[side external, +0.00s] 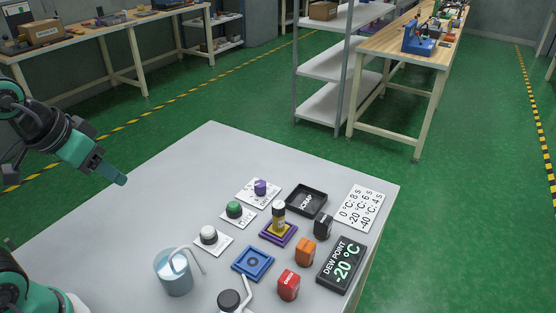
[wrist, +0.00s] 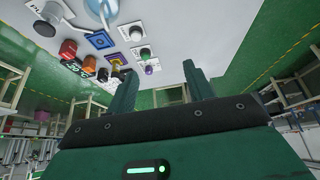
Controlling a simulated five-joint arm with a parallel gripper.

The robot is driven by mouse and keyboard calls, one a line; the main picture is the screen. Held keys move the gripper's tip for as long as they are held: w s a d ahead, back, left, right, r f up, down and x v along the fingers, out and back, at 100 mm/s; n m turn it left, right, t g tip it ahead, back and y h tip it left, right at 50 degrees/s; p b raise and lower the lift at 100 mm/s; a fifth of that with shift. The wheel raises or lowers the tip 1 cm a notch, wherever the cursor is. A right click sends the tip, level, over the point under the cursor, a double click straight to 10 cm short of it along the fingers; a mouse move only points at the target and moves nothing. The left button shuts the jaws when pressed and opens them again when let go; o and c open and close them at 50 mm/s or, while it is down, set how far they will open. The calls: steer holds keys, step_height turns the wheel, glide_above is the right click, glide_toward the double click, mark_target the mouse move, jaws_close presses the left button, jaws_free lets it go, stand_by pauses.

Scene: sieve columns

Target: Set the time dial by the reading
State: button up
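The dial with the purple knob (side external: 260,187) sits on a white plate (side external: 245,196) with dark marks, which I cannot read clearly; it looks like the time dial. The knob also shows in the wrist view (wrist: 148,70). The black dew point display (side external: 341,265) reads -20 °C in green. A white card (side external: 360,207) lists 0 °C: 8 s, -20 °C: 6 s and -40 °C: 4 s. My gripper (side external: 116,179) is raised at the left, well away from the dial. In the wrist view its two fingers (wrist: 160,86) are apart with nothing between them.
A green knob (side external: 234,209) and a white knob (side external: 209,234) stand beside the dial. The table's back left is clear.

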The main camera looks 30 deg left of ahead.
steer(key=w+d+r+n+g, duration=0.2)
steer(key=w, duration=0.8)
steer(key=n+g, duration=0.4)
glide_above(260, 183)
steer(key=f, duration=1.6)
steer(key=shift+s+f, duration=0.15)
steer(key=shift+s, duration=0.05)
steer(key=shift+w+f, duration=0.15)
steer(key=shift+f, duration=0.1)
steer(key=shift+f, duration=3.9)
